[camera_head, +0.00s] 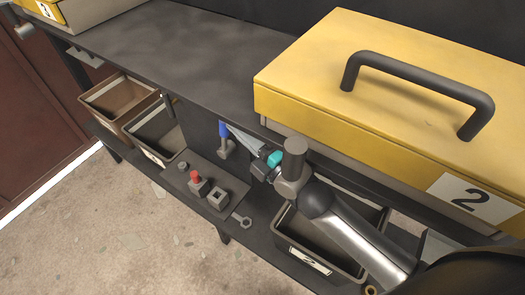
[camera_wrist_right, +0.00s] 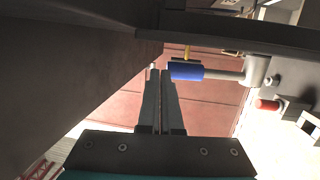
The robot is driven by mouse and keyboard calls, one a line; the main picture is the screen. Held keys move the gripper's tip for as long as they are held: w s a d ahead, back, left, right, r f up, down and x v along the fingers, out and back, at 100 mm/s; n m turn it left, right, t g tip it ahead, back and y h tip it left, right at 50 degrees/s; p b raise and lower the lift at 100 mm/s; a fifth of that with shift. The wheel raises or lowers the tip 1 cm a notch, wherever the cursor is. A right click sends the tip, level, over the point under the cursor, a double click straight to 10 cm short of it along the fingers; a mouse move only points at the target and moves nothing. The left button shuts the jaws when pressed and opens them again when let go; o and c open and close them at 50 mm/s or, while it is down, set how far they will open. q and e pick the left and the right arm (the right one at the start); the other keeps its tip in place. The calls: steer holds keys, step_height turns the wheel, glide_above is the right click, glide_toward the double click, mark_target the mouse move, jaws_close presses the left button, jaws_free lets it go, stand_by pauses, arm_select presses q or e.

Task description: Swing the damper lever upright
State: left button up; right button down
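The damper lever has a blue grip (camera_head: 223,129) and a grey rod and pivot (camera_head: 227,148). It sits at the dark panel below the shelf edge. In the right wrist view the blue grip (camera_wrist_right: 187,71) lies sideways in the picture, its rod running right to the grey pivot (camera_wrist_right: 258,71). My right gripper (camera_head: 232,133) reaches in from the right, its tips close beside the blue grip. In the wrist view its fingers (camera_wrist_right: 160,73) are together with nothing between them; the grip is just right of the tips. Contact cannot be told. My left gripper is out of view.
A yellow-lidded box marked 2 (camera_head: 420,75) stands on the shelf (camera_head: 190,50) above my right arm. Bins (camera_head: 115,100) sit lower left, another bin (camera_head: 315,245) is under my arm.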

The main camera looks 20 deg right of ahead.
steer(key=shift+w+a+r+p, duration=0.4)
steer(key=shift+w+a+r, duration=0.25)
steer(key=shift+w, duration=0.25)
steer(key=shift+a+r, duration=0.1)
steer(key=shift+r, duration=0.05)
